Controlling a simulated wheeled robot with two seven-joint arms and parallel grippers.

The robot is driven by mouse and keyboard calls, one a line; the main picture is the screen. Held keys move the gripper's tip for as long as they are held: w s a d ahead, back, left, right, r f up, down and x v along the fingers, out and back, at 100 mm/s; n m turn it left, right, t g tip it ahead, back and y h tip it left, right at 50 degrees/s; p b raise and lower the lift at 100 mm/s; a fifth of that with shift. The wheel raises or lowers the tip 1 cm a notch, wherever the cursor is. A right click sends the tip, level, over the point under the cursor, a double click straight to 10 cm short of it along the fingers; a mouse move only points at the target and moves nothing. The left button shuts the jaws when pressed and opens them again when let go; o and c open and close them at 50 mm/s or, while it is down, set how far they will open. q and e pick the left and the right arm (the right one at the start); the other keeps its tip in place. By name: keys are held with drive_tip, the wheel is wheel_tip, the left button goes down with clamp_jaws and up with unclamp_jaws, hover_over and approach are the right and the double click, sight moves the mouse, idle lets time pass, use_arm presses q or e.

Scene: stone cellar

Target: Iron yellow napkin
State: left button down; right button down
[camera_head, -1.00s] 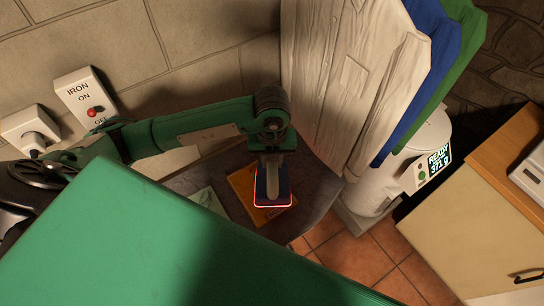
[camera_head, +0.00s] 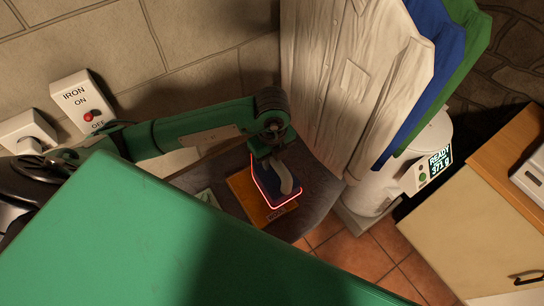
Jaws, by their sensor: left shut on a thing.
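The iron (camera_head: 270,188) is dark blue with a grey handle and a glowing red edge. My left gripper (camera_head: 272,160) is shut on its handle. The iron sits over the yellow-orange napkin (camera_head: 240,187) on the dark ironing board (camera_head: 310,185) and hides its middle and right part. The napkin's left side and a lower corner show. Whether the iron touches the napkin cannot be told exactly. The iron switch (camera_head: 88,116) on the wall has a red knob between ON and OFF labels. My right gripper is not in view.
A pale green cloth (camera_head: 207,197) lies left of the napkin, partly hidden by my green body. A white machine (camera_head: 375,190) with a READY display stands right, near a wooden cabinet (camera_head: 480,220).

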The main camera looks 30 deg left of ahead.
sight(272, 170)
use_arm(q)
drive_tip(key=shift+r, duration=0.15)
drive_tip(key=shift+w, duration=0.1)
drive_tip(key=shift+f, duration=0.2)
wheel_tip(272, 170, down, 3)
drive_tip(key=b, duration=0.3)
drive_tip(key=shift+f, duration=0.2)
drive_tip(key=shift+f+b, duration=0.6)
drive_tip(key=shift+b, duration=0.1)
idle(0.6)
idle(1.2)
